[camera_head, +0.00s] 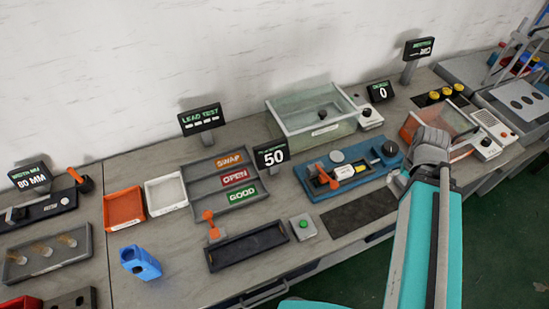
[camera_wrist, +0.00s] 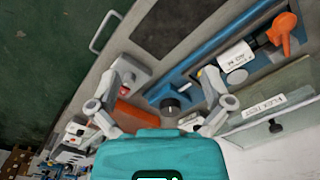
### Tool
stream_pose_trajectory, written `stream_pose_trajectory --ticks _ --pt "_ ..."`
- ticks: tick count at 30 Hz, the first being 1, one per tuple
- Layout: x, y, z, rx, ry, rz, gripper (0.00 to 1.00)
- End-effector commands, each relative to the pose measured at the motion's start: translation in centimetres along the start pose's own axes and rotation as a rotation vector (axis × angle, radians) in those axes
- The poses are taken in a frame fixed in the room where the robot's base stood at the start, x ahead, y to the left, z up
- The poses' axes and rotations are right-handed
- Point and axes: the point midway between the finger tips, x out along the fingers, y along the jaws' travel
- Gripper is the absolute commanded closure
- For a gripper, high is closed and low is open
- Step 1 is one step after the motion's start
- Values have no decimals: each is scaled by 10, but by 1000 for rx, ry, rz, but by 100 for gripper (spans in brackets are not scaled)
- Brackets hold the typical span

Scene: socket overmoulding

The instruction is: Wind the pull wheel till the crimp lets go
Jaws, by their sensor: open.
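The blue pull-test fixture (camera_head: 327,191) stands on the bench, with an orange lever (camera_head: 323,174) at its left end. Its dark pull wheel (camera_head: 390,148) is at the right end, beside my arm. In the wrist view the wheel (camera_wrist: 169,107) appears between the two fingers of my gripper (camera_wrist: 168,76). The gripper is open and empty; I cannot tell how far above the wheel it is. In the head view my arm mostly hides the gripper. A white label (camera_wrist: 236,56) is on the fixture. The crimp itself is too small to make out.
A display reading 50 (camera_head: 272,156) stands behind the fixture. A green-button box (camera_head: 303,227) and a dark tray (camera_head: 247,247) are at front left. A dark mat (camera_head: 358,213) lies bare in front.

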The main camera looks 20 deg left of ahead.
Motion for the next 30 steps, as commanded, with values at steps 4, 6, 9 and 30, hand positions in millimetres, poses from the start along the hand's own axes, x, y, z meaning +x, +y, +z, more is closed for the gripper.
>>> stream_pose_trajectory --ticks 4,6,9,30 --pt "0 0 0 0 0 0 0" --pt "0 0 0 0 0 0 0" --pt "0 0 0 0 0 0 0" --pt "11 6 -128 -427 156 -129 0"
